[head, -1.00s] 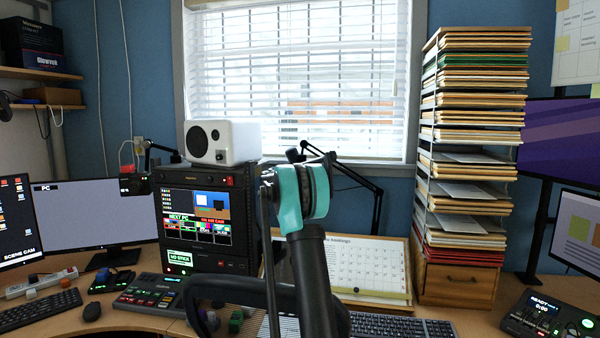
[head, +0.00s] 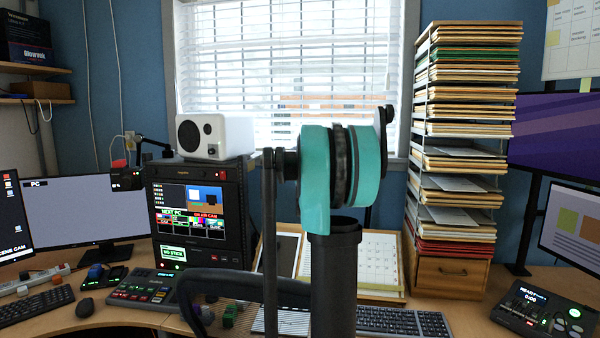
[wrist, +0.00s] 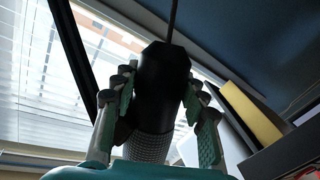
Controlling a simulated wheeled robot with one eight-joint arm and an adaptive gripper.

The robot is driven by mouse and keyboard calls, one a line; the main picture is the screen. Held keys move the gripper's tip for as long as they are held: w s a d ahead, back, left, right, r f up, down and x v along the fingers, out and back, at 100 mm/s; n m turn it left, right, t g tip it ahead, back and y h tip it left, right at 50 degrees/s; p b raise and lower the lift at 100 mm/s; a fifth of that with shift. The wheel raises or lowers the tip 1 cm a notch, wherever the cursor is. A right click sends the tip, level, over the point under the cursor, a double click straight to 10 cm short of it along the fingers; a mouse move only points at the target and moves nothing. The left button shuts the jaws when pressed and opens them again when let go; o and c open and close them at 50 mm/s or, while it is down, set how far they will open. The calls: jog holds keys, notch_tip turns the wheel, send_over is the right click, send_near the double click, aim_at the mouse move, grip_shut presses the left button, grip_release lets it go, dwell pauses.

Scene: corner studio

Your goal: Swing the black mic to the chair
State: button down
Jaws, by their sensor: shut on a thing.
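In the wrist view, the black mic (wrist: 165,75) fills the middle, with a grey mesh part (wrist: 148,147) toward the bottom of the picture and a thin black rod running up from it. My gripper (wrist: 158,92) is shut on the mic, one teal-and-grey finger on each side. In the head view, my arm's large teal joint stands in the middle and hides the gripper and the mic. A black curved frame (head: 235,278), which looks like part of the chair, shows low in front of the desk; the rest of it is out of view.
A tall rack of papers (head: 465,130) stands right of my arm. A white speaker (head: 215,137) sits on a black equipment unit (head: 200,215) at left. The desk holds monitors (head: 85,210), a keyboard (head: 405,322) and a control panel (head: 548,318). A window with blinds (head: 290,60) is behind.

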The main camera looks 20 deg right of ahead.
jog(key=s+d+y, duration=0.1)
jog(key=s+d, duration=0.1)
jog(key=s, duration=0.4)
jog(key=s+d+t+y, duration=0.1)
jog(key=s+d, duration=0.2)
jog(key=s, duration=0.3)
jog(key=s+d+n+t+y, duration=0.1)
jog(key=s+d, duration=0.2)
jog(key=s, duration=0.3)
jog(key=shift+d, duration=0.25)
jog(key=c, duration=0.8)
grip_release()
jog(key=shift+s, duration=0.15)
jog(key=s, duration=0.4)
jog(key=s+a+f, duration=0.1)
jog(key=s, duration=0.2)
jog(key=s+a, duration=0.1)
jog(key=s, duration=0.3)
jog(key=shift+s+f, duration=0.3)
